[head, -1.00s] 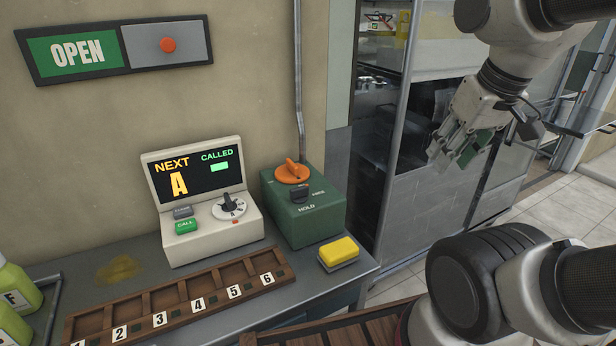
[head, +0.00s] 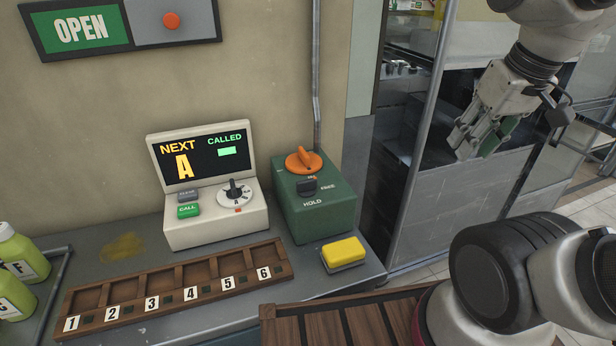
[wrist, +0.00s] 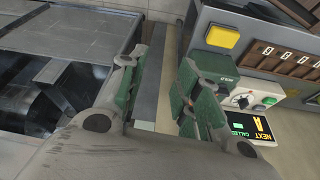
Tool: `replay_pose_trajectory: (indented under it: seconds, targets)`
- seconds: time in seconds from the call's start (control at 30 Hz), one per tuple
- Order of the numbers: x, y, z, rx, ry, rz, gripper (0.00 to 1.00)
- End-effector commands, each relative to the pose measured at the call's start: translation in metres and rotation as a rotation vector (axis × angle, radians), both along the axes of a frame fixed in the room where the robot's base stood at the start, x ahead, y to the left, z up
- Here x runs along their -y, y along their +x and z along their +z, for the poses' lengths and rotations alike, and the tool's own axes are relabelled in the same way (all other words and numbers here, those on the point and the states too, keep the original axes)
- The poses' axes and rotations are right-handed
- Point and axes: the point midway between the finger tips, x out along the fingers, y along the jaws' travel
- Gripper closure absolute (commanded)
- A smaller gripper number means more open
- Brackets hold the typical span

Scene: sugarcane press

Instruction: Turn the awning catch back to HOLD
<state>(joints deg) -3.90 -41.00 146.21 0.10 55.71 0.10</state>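The awning catch is a black knob (head: 307,188) on the front of a green box (head: 318,218) at the right end of the counter. FREE is printed to its right and HOLD below it. The knob seems to lie sideways, toward FREE, but it is small here. An orange knob (head: 303,160) sits on top of the box. My gripper (head: 490,138) is in the air, right of the box and well apart from it. In the wrist view its two fingers (wrist: 152,105) are spread with nothing between them. The green box (wrist: 212,66) is partly hidden there behind one finger.
A metal pipe (head: 316,80) runs up the wall behind the box.

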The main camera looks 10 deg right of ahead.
Motion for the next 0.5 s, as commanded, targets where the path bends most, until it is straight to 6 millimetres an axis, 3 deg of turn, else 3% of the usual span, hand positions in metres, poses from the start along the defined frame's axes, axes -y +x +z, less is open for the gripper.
replay_pose_trajectory:
  seconds: [0.27,0.5]
  targets:
    - [-0.022,0.015,-0.014,-0.085,-0.01,0.095,0.67]
    - [-0.06,0.043,-0.028,-0.188,-0.038,0.238,0.67]
